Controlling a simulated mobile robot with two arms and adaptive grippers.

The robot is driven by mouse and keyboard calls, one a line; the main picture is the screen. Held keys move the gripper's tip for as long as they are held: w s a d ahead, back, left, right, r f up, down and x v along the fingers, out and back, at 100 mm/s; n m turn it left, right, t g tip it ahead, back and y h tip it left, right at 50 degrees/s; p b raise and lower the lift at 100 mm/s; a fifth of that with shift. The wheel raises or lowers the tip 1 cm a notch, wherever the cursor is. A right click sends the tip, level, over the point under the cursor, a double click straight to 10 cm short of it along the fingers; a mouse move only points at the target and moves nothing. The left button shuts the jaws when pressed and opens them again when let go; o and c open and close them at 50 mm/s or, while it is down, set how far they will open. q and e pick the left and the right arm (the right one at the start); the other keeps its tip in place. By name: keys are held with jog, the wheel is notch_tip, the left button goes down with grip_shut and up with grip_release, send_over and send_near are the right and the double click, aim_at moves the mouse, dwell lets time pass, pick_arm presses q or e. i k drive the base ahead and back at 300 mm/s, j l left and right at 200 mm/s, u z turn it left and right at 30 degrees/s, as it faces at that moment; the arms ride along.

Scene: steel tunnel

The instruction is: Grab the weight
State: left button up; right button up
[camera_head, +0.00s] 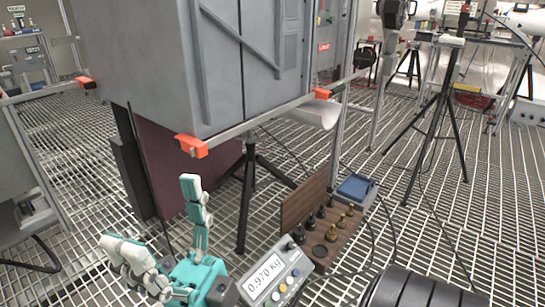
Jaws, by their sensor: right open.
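Several small weights (332,216), some black and some brass-coloured, stand in rows on a wooden tray (318,262) with an upright wooden back, right of the bottom centre. Which one is the task's weight I cannot tell. My right gripper (148,212), teal and white, is at the bottom left of centre. Its fingers are spread wide with nothing between them. It is to the left of the weights and apart from them. My left gripper is not in view.
A scale display (270,278) reading 0.970 kg stands between my right gripper and the tray. A blue box (356,188) is behind the tray. A grey cabinet (200,70) with orange-cornered rails rises behind. Black tripods (440,130) and cables stand on the grated floor.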

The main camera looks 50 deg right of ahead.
aim_at(332, 232)
jog(key=z, duration=2.15)
jog(key=i+l+u, duration=0.15)
jog(key=i+l, duration=0.5)
jog(key=i+l+u, duration=0.15)
jog(key=i+l, duration=0.3)
jog(key=i, duration=0.15)
jog(key=i+l+u, duration=0.1)
jog(key=i+l, duration=0.35)
jog(key=i, duration=0.1)
